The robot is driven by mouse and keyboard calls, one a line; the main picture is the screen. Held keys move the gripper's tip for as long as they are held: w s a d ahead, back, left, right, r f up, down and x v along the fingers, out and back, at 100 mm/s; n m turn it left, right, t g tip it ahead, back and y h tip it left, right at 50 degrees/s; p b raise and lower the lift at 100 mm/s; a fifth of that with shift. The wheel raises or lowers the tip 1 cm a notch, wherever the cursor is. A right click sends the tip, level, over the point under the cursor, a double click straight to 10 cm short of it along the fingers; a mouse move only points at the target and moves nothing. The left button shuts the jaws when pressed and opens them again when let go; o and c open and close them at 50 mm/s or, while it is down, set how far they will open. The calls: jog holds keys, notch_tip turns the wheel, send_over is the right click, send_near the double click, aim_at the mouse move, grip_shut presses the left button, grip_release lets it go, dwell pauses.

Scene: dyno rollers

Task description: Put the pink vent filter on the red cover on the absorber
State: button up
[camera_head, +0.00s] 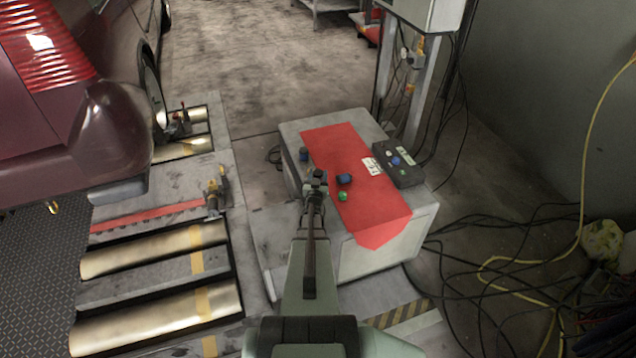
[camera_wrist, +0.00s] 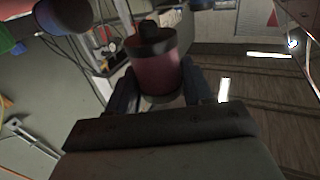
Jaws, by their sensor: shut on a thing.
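The pink vent filter (camera_wrist: 158,73) is a dull pink cylinder with a dark cap, seen close up in the wrist view. My gripper (camera_head: 316,180) is shut on it, with a dark finger on each side of the cylinder. In the head view the filter is hard to make out at the dark gripper end. The red cover (camera_head: 375,208) lies over the top of a pale grey box (camera_head: 292,127), apparently the absorber, and hangs down its front. My gripper appears over the cover's left edge; its height above it is unclear.
On or beside the cover are a blue item (camera_head: 345,178), a green item (camera_head: 342,196), another blue item (camera_head: 303,155) and a white card (camera_head: 372,166). A black control box (camera_head: 399,165) stands at right. Metal rollers (camera_head: 150,312) lie left; cables (camera_head: 500,265) cover the right floor.

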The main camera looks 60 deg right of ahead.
jog(key=shift+f, duration=1.9)
jog(key=o, duration=1.1)
jog(key=shift+c, duration=0.2)
jog(key=shift+f, duration=0.1)
jog(key=v, duration=1.3)
jog(key=shift+s+a, duration=0.25)
jog(key=shift+s, duration=0.3)
